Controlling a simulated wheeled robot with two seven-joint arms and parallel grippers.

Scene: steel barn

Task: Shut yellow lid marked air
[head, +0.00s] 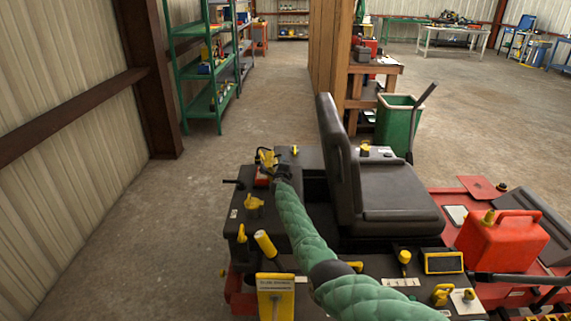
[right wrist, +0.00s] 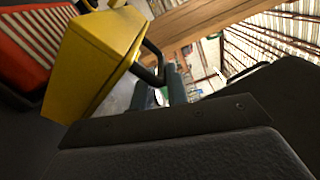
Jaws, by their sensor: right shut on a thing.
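A small yellow lid (head: 267,157) stands raised at the far left corner of the mower, above a red part (head: 262,180). Any marking on it is too small to read. My right arm, in a green padded sleeve, reaches across the mower to it. My right gripper (head: 277,171) is at the lid, its fingers partly hidden by the arm. In the right wrist view the yellow lid (right wrist: 98,48) is large and tilted, with a black loop handle (right wrist: 150,66). The right fingers (right wrist: 172,84) are shut at this handle. My left gripper is not in view.
A black seat (head: 390,200) stands right of the arm. Yellow knobs and a yellow labelled plate (head: 276,297) sit on the near left console. A red can (head: 500,245) is at right. A green bin (head: 396,125) and green shelf (head: 205,70) stand beyond; floor at left is clear.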

